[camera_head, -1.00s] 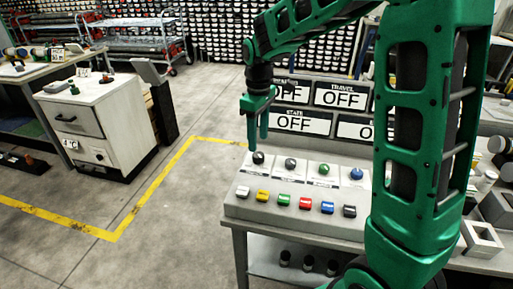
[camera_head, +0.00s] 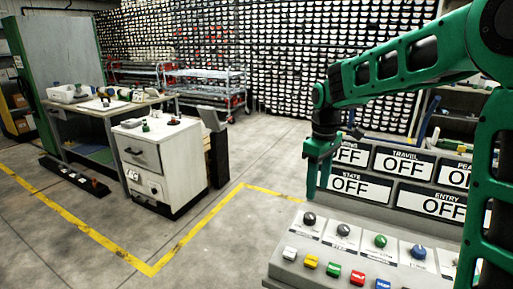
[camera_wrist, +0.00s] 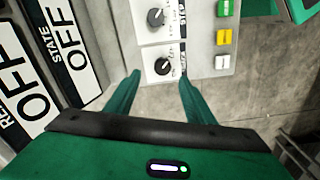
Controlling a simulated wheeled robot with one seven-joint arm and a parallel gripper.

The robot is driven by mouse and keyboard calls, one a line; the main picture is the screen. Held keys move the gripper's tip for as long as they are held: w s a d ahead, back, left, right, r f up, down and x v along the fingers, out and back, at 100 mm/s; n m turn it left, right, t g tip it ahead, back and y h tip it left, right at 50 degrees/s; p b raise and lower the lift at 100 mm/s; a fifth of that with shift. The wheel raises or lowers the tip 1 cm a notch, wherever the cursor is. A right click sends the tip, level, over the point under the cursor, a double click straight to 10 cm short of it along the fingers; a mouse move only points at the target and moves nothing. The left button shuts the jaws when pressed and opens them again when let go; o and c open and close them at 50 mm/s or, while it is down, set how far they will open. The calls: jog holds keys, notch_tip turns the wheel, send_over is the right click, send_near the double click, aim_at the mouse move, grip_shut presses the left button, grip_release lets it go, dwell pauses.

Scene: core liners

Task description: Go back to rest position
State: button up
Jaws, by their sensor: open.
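My green gripper (camera_head: 319,178) hangs above the left end of the control panel in the head view, its fingers pointing down. In the wrist view my gripper (camera_wrist: 157,88) has its two fingers apart with nothing between them. The control panel (camera_head: 283,262) has a row of knobs, among them a black knob (camera_head: 309,219), a grey knob (camera_head: 343,230), a green knob (camera_head: 380,241) and a blue knob (camera_head: 419,251). The black knob lies just beyond the fingertips in the wrist view (camera_wrist: 163,67). No contact shows.
Signs reading OFF (camera_head: 361,188) stand behind the knobs. Coloured buttons line the panel's front, including a yellow one (camera_head: 311,262). A white drawer cabinet (camera_head: 185,170) and a workbench (camera_head: 60,101) stand left. Open floor with a yellow line (camera_head: 195,229) lies between.

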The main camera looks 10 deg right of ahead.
jog(key=s+d+r+m, duration=0.1)
jog(key=s+d+m, duration=0.3)
jog(key=s+d, duration=0.4)
jog(key=s+d+f+m, duration=0.1)
jog(key=s+d+m, duration=0.1)
jog(key=s, duration=0.6)
jog(key=s+d+f+m, duration=0.2)
jog(key=s+m, duration=0.3)
jog(key=s, duration=0.3)
jog(key=s+d+f+m, duration=0.1)
jog(key=s+d+m, duration=0.2)
jog(key=s, duration=0.5)
jog(key=shift+d+f, duration=0.35)
jog(key=shift+d, duration=0.1)
